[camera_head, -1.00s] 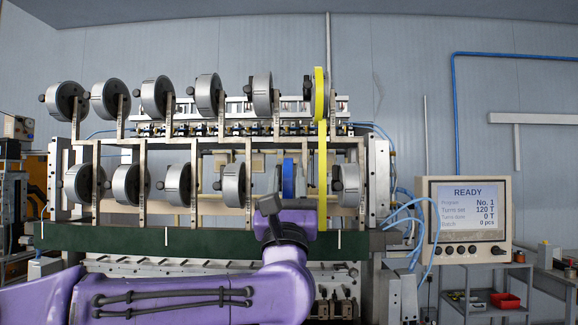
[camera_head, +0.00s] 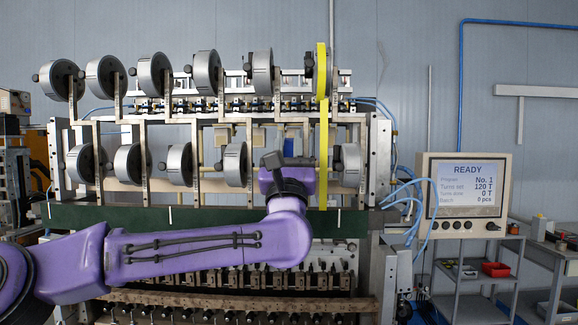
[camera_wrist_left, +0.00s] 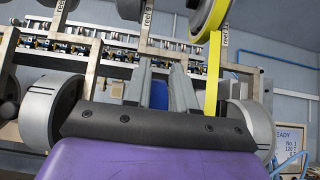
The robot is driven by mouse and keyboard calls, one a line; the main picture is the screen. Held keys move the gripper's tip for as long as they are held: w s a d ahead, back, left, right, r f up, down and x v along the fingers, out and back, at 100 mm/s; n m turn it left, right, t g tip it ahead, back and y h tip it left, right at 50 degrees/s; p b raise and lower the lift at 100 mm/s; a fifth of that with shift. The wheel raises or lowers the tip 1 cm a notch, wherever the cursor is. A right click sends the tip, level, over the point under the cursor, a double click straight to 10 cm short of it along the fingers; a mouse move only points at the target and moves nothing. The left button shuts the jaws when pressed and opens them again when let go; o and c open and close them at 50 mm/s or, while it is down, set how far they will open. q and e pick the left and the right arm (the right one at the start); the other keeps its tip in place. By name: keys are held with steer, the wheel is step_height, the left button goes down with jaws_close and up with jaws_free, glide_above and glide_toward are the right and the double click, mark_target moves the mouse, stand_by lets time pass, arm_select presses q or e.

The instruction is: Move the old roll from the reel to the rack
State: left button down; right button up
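A blue roll (camera_head: 289,147) sits in the lower row of reels, left of the yellow strip. Its lower part is hidden behind my left gripper. In the left wrist view, the blue roll (camera_wrist_left: 159,95) shows between the two grey fingers of my left gripper (camera_wrist_left: 161,80), which are apart on either side of it. Whether they touch it I cannot tell. In the head view the fingers are mostly hidden by my wrist. A yellow roll (camera_head: 322,70) is in the upper row, with a yellow strip (camera_head: 324,160) hanging down. My right gripper is not in view.
Grey rolls fill the reels, such as one left of my gripper (camera_head: 235,163) and one partly hidden to its right (camera_head: 351,165). A green beam (camera_head: 120,217) runs below them. The control panel (camera_head: 463,198) reading READY stands at the right.

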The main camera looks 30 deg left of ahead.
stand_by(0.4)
arm_select(q)
steer(key=shift+s+a+b, duration=0.15)
steer(key=shift+a+b, duration=0.15)
steer(key=shift+b, duration=0.1)
steer(key=c, duration=1.4)
jaws_free()
steer(key=shift+o, duration=0.2)
steer(key=shift+f+b, duration=0.1)
steer(key=shift+b, duration=0.3)
jaws_close()
